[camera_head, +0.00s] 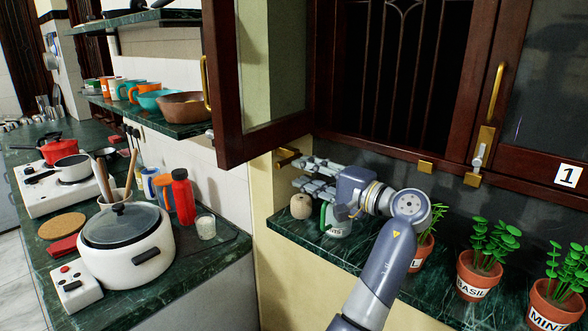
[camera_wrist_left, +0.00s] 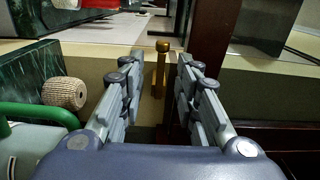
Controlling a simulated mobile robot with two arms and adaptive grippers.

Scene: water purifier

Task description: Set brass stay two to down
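A brass stay (camera_head: 287,158) sits at the sill below the open window leaf at left. In the left wrist view a brass rod with a round knob (camera_wrist_left: 161,62) stands between the fingers, apparently this stay; I see no number on it. My left gripper (camera_head: 300,174) is open, its fingers pointing toward the stay, one on each side in the wrist view (camera_wrist_left: 158,85). No clear contact shows. More brass fittings, a plate (camera_head: 425,167) and a latch with a pale handle (camera_head: 480,153), are on the frame to the right. My right gripper is not in view.
The open window leaf (camera_head: 229,125) juts out left of the gripper. On the green sill (camera_head: 350,250) below stand a round woven object (camera_head: 301,206), a green-handled mug (camera_head: 338,222) and potted herbs (camera_head: 480,275). A label "1" (camera_head: 569,175) is on the right window.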

